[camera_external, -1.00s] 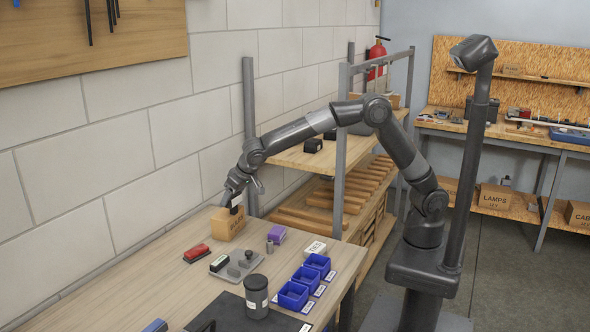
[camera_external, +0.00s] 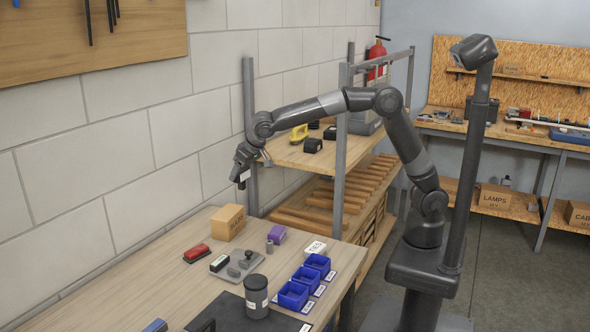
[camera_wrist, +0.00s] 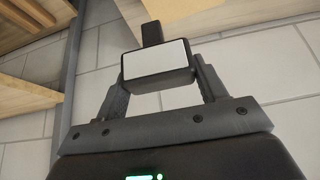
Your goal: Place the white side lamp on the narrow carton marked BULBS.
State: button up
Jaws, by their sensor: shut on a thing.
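My gripper (camera_external: 243,170) is raised well above the workbench and is shut on a small lamp (camera_wrist: 160,62). In the wrist view the lamp has a white rectangular face, a black housing and a black stub; a finger touches each side. In the external view only a small dark and white bit of the lamp (camera_external: 244,180) shows below the gripper. The tan carton (camera_external: 227,223) stands upright on the workbench near the wall, below my gripper and apart from it. Its small print is hard to read. The carton's top looks bare.
A shelf rack (camera_external: 342,150) with a post stands close behind my gripper.

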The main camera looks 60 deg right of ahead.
jog(key=w+d+r, duration=0.2)
jog(key=d+r, duration=0.2)
jog(key=d, duration=0.5)
jog(key=shift+w+a+f, duration=0.2)
jog(key=shift+a+f, duration=1.65)
jog(key=shift+a, duration=0.05)
jog(key=shift+w+a+f, duration=0.15)
jog(key=shift+a+f, duration=1.7)
jog(key=shift+a, duration=0.05)
jog(key=shift+w+a+f, duration=0.2)
jog(key=shift+a+f, duration=1.65)
jog(key=shift+a, duration=0.05)
jog(key=shift+f, duration=0.15)
jog(key=o, duration=1.2)
